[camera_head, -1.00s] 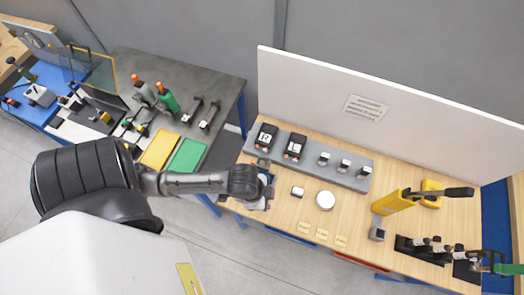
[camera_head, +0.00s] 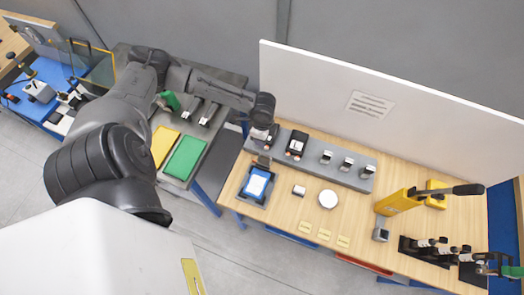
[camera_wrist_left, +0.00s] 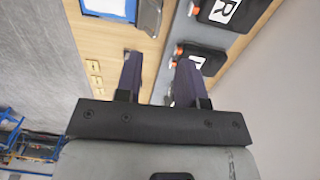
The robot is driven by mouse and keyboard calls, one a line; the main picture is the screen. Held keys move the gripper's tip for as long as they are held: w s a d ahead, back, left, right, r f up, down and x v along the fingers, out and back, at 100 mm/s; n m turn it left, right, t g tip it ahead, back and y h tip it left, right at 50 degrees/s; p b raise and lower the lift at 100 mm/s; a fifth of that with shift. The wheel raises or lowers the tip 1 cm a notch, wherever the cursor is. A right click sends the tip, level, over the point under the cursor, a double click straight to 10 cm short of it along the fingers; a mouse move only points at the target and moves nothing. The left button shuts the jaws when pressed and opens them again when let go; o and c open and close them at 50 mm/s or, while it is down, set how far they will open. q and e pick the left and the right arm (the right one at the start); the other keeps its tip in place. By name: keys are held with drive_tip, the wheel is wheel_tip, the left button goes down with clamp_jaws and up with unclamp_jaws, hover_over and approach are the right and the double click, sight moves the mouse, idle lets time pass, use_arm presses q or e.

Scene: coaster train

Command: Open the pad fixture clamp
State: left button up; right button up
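The pad fixture, a dark frame with a bright blue and white pad (camera_head: 256,185), lies at the left end of the wooden table. A dark upright piece (camera_head: 262,163), likely its clamp, stands at the fixture's back edge. In the left wrist view the fixture's blue part (camera_wrist_left: 108,9) shows at the top, with a grey plate (camera_wrist_left: 150,14) beside it. My left gripper (camera_head: 264,130) is behind the fixture, over the left end of the grey block. Its two fingers (camera_wrist_left: 157,78) are apart with nothing between them in the left wrist view. My right gripper is not in view.
The grey block (camera_head: 340,174) holds black labelled boxes and small metal parts. A white panel (camera_head: 400,110) stands behind. A white disc (camera_head: 329,200), a small cylinder (camera_head: 299,190) and yellow tags (camera_head: 324,233) lie on the table. A yellow press (camera_head: 396,203) is at right.

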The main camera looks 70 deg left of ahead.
sight(262, 154)
use_arm(q)
drive_tip(key=f, duration=0.5)
drive_tip(key=f+p, duration=0.1)
drive_tip(key=f, duration=0.5)
drive_tip(key=shift+s+d+f, duration=0.15)
drive_tip(key=shift+d+f, duration=0.05)
clamp_jaws()
